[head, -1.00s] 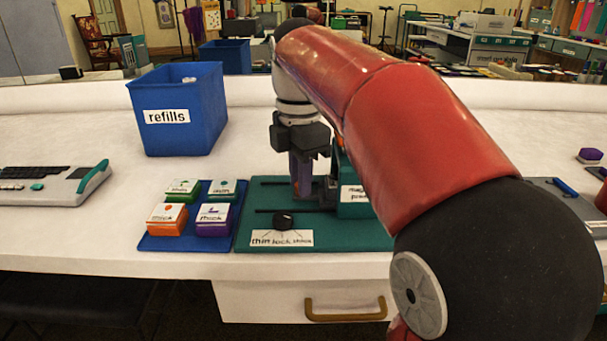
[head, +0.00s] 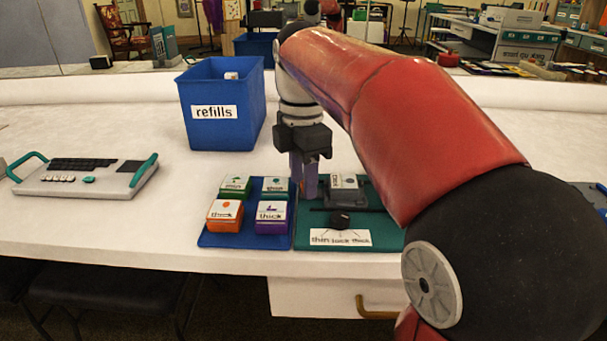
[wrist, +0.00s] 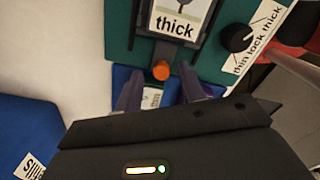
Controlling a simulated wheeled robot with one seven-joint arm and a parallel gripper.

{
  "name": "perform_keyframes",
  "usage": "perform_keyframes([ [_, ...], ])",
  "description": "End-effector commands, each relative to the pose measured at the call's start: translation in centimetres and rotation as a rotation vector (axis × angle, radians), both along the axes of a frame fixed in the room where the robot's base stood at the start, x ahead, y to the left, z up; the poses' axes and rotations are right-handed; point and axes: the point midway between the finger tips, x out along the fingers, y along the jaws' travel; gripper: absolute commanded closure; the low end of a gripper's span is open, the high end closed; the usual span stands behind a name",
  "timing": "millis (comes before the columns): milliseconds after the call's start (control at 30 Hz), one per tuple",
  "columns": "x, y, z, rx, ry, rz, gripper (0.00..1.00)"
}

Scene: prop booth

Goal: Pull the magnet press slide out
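The magnet press has a teal base (head: 385,236) on the table, with a black dial (head: 340,217) and a thickness label in front. Its dark grey slide (head: 347,195) carries a card marked "thick" (wrist: 174,28). An orange knob (wrist: 161,70) sticks out from the slide's end in the wrist view. My gripper (head: 304,190) is over the base's left edge. In the wrist view its purple fingers (wrist: 160,84) are apart, with the knob near their tips and gaps on both sides. My red arm hides the right part of the press.
A blue mat (head: 216,240) with several small labelled boxes lies left of the press. A blue "refills" bin (head: 214,125) stands behind it. A grey keyboard-like device (head: 85,180) is at left. The white table (head: 150,235) is clear between them.

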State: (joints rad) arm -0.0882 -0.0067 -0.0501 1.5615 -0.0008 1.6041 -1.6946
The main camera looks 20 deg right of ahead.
Motion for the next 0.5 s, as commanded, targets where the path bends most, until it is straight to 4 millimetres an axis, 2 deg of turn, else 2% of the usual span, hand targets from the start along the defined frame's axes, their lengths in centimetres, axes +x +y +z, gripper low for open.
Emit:
perform_keyframes([
  [133, 0.0, -0.1, 0.1, -0.001, 0.001, -0.001, 0.60],
  [233, 0.0, -0.1, 0.9, -0.001, -0.001, -0.001, 0.60],
  [500, 0.2, 0.0, 5.5, -0.001, -0.003, 0.000, 0.60],
])
